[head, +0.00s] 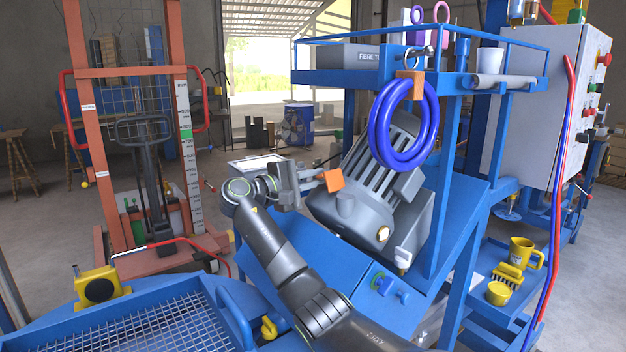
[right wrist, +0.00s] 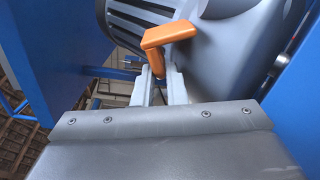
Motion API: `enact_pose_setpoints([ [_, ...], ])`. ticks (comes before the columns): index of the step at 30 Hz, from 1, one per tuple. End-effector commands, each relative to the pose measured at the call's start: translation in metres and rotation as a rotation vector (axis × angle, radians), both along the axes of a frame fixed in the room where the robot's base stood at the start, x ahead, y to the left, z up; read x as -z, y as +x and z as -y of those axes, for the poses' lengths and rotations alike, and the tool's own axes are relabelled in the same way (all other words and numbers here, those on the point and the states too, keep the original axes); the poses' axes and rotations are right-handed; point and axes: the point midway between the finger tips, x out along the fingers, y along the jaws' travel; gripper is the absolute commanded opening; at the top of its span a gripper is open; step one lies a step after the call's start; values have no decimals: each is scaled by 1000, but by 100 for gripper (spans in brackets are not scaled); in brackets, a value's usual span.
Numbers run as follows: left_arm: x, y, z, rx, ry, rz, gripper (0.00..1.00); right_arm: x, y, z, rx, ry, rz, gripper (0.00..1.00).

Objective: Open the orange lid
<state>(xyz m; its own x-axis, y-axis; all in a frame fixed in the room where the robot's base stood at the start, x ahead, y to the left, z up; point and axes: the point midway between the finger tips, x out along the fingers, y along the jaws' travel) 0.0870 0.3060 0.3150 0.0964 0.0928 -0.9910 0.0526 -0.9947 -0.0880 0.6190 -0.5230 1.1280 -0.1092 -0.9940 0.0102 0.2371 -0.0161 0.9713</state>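The orange lid (head: 333,181) shows as a small orange piece at the left side of the grey motor housing in the head view. In the right wrist view the orange lid (right wrist: 168,35) looks like a bent lever, with a wide top and a narrower leg pointing down. My right gripper (head: 318,181) is right at it. In the right wrist view the fingers of my right gripper (right wrist: 160,78) stand on either side of the leg's lower end, with a narrow gap between them. Whether they press on the leg cannot be made out. My left gripper is not in view.
The ribbed grey motor (head: 392,150) sits close behind the orange lid. A blue hose coil (head: 375,135) hangs above it on the blue frame. A blue sloped panel (head: 285,270) lies below my right arm. A blue mesh grate (head: 190,325) is at the lower left.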

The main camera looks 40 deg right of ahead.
Motion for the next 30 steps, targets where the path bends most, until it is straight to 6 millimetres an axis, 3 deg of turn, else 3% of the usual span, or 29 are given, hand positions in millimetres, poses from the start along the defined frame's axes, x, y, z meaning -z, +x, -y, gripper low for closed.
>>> enact_pose_setpoints([
  [8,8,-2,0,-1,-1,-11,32,-3,-4,-1,3,-13,143,0],
  [13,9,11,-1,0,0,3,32,-9,-9,-1,4,-26,271,0],
  [23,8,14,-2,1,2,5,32,-11,-9,-2,4,-28,298,0],
  [24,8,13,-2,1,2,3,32,-11,-9,-2,4,-27,298,13],
  [25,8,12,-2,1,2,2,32,-11,-9,-2,4,-28,297,17],
  [30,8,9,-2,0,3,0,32,-12,-9,-1,3,-30,298,19],
])
